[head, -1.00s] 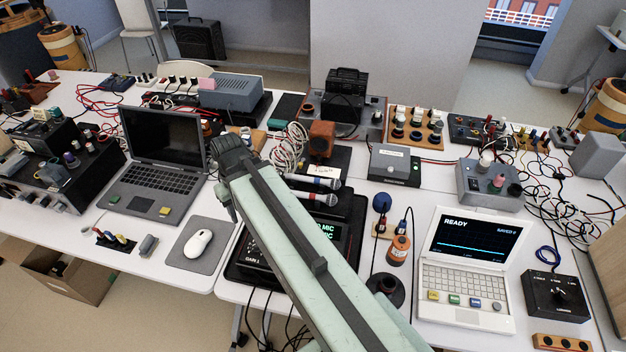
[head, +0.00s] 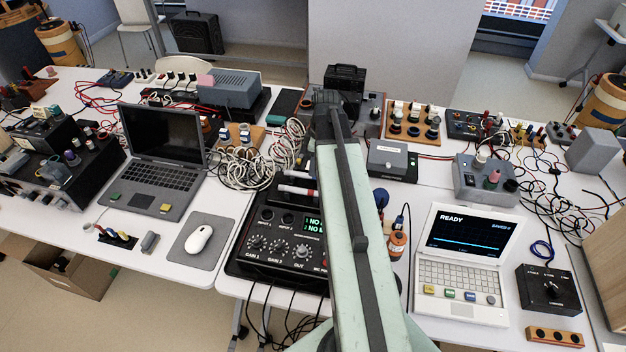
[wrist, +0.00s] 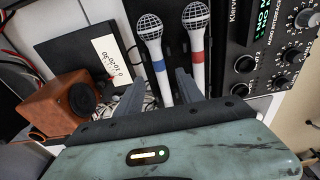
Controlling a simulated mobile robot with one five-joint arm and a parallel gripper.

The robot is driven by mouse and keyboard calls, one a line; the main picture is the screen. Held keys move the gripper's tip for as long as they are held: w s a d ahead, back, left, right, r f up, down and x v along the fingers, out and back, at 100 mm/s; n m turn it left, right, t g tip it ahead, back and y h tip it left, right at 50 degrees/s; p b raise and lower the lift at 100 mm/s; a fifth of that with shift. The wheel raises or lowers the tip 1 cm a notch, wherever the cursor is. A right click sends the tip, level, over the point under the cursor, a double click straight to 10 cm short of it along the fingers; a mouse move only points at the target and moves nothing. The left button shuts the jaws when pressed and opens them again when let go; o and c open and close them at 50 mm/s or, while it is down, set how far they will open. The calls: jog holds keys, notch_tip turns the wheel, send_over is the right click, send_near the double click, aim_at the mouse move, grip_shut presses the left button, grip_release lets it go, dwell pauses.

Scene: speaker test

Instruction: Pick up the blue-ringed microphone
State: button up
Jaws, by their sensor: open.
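The blue-ringed microphone (wrist: 152,45) has a silver mesh head and a white handle. In the wrist view it lies in the middle, its handle running down between my two fingers. My gripper (wrist: 159,82) is open, one finger on each side of that handle; whether either touches it I cannot tell. A red-ringed microphone (wrist: 197,55) lies just to the right, outside the right finger. In the head view my gripper (head: 330,108) is at the far end of my arm, its fingers not clear.
A black audio interface (head: 280,240) with knobs stands in front of the microphones, and appears at the right in the wrist view (wrist: 275,60). An orange-brown box (wrist: 60,103) and a labelled black panel (wrist: 75,50) lie left. White cables (head: 262,165) are bundled nearby.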

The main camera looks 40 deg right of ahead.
jog(key=f+b, duration=0.5)
jog(key=shift+w+a+f, duration=0.15)
jog(key=shift+w+a, duration=0.2)
jog(key=shift+w, duration=0.05)
jog(key=shift+r, duration=0.2)
jog(key=shift+c, duration=0.2)
grip_shut()
jog(key=shift+r+p, duration=0.1)
jog(key=shift+p, duration=0.25)
